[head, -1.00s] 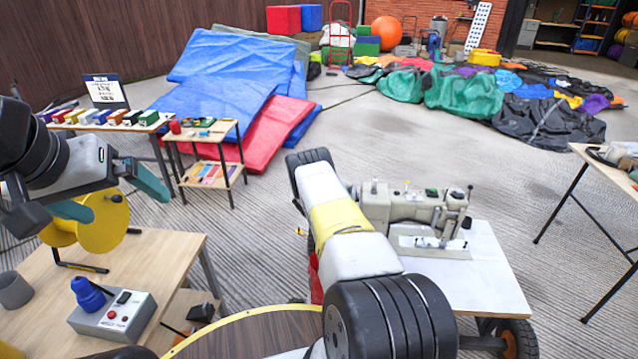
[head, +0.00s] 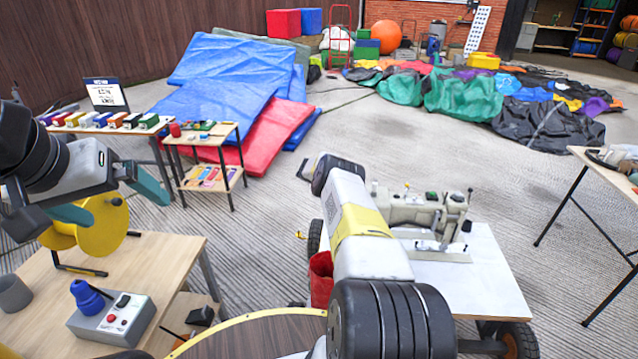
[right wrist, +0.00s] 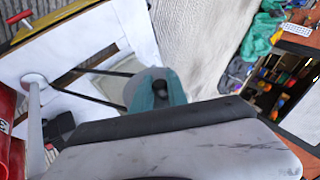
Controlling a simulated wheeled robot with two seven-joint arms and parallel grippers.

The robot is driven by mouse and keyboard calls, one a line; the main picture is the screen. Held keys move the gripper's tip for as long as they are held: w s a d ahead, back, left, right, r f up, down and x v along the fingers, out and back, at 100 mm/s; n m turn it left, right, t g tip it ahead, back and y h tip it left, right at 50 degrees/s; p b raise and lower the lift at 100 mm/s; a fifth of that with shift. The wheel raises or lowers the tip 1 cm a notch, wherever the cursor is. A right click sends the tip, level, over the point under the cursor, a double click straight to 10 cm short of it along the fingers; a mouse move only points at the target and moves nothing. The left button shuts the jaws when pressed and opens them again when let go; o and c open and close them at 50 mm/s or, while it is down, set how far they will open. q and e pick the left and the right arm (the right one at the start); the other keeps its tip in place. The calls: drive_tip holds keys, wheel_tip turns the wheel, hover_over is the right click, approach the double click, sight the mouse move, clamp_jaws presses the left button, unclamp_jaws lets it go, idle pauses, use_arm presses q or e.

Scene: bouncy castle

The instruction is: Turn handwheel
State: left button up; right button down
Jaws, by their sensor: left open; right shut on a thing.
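A beige sewing machine (head: 418,212) stands on a white-topped cart (head: 480,282) in the head view. My right arm covers the machine's left end in this view, and its handwheel is hidden there. In the right wrist view, a teal finger of my right gripper (right wrist: 162,90) shows with a small dark round part at its tip. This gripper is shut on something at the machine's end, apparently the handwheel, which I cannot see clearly. My left gripper (head: 125,210) is open, its teal fingers apart above and beside a yellow reel (head: 104,232), holding nothing.
The left wooden table (head: 172,262) carries a control box (head: 112,318) with a blue knob. A red container (head: 320,278) hangs at the cart's left side. A second table (head: 600,172) is at right. Open floor lies beyond the cart; mats (head: 215,95) lie further back.

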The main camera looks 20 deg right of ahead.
drive_tip(key=shift+d, duration=0.1)
idle(0.3)
drive_tip(key=c, duration=1.3)
unclamp_jaws()
drive_tip(key=shift+s+a+r, duration=0.1)
drive_tip(key=shift+a+r, duration=0.25)
drive_tip(key=shift+r, duration=0.1)
drive_tip(key=v, duration=0.6)
drive_tip(key=shift+a+r, duration=0.2)
drive_tip(key=shift+a, duration=0.05)
drive_tip(key=shift+s, duration=0.15)
